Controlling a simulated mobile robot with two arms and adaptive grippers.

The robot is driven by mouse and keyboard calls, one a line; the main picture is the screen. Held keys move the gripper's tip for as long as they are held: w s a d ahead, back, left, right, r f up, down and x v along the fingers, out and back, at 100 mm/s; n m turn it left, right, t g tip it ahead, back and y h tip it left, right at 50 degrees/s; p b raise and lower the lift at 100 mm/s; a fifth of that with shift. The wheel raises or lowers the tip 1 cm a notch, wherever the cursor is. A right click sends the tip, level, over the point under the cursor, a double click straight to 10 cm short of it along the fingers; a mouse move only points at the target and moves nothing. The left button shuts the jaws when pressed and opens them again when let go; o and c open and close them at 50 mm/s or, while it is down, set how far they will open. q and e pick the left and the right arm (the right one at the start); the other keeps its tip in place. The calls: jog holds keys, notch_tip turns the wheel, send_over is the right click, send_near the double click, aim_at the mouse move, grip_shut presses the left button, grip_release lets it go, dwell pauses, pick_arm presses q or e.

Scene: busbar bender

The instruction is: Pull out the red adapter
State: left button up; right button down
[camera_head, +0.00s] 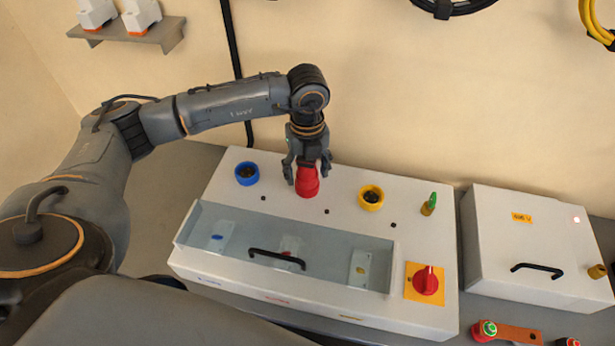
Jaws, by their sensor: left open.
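The red adapter (307,184) stands on the top of the white machine box, between a blue ring socket (246,174) and a yellow ring socket (370,198). My left gripper (307,174) points down at the adapter from above, with its open fingers on either side of the adapter's upper part. I cannot tell whether the fingers touch it. The gripper hides the adapter's top. My right gripper is not in view.
A clear cover with a black handle (277,260) fronts the machine. A red rotary switch (426,281) and a green-topped part (430,203) are to the right. A second white box (540,245) stands farther right. The wall is behind.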

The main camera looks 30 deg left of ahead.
pick_arm(q)
jog(key=shift+f, duration=0.2)
dwell(0.6)
jog(key=c, duration=1.1)
